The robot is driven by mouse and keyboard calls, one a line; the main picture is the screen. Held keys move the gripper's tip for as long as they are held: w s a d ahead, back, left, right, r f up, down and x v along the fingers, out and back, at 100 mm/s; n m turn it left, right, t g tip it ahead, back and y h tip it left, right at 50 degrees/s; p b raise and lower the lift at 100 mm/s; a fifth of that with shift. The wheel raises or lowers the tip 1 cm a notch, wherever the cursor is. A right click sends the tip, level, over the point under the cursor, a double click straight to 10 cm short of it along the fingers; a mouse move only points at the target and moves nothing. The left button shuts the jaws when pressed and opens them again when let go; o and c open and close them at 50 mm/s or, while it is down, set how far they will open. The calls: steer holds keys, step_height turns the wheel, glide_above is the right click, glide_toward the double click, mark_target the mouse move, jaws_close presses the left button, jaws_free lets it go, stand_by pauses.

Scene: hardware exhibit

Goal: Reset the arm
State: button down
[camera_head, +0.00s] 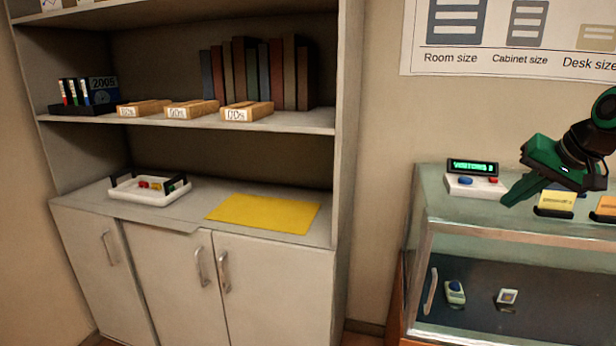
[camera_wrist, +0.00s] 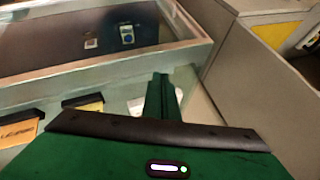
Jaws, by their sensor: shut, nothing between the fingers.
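My gripper (camera_head: 510,198) is green and black and shows at the right of the head view, above the glass display case (camera_head: 430,212). Its fingers are together with nothing between them, pointing down and to the left. In the wrist view my gripper (camera_wrist: 160,78) shows its shut green fingers near the middle, over the case top. A white counter device (camera_head: 474,187) with a blue button, a red button and a lit green display stands on the case, just left of the fingertips. The wrist camera sees only a white part of it, mostly hidden behind the fingers.
Card holders (camera_head: 555,203) stand on the case under my gripper. Small devices (camera_head: 455,292) lie inside the case. The shelf unit (camera_head: 345,120) at left holds books (camera_head: 262,72), labelled wooden blocks (camera_head: 247,111), a white tray (camera_head: 150,198) and a yellow mat (camera_head: 264,213).

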steer(key=s+a+f+g, duration=0.1)
steer(key=s+f, duration=0.4)
steer(key=s, duration=0.5)
steer(key=s+a+f+g+h, duration=0.1)
steer(key=s+f+g, duration=0.2)
steer(key=s+f, duration=0.3)
steer(key=s+a+f+m+g, duration=0.1)
steer(key=s+f, duration=0.4)
steer(key=s, duration=0.9)
steer(key=shift+a+f+g, duration=0.25)
steer(key=shift+a+g, duration=0.25)
steer(key=shift+g, duration=0.5)
steer(key=shift+s, duration=0.1)
steer(key=shift+w+f+h, duration=0.25)
steer(key=shift+w+h, duration=0.05)
steer(key=shift+w, duration=0.35)
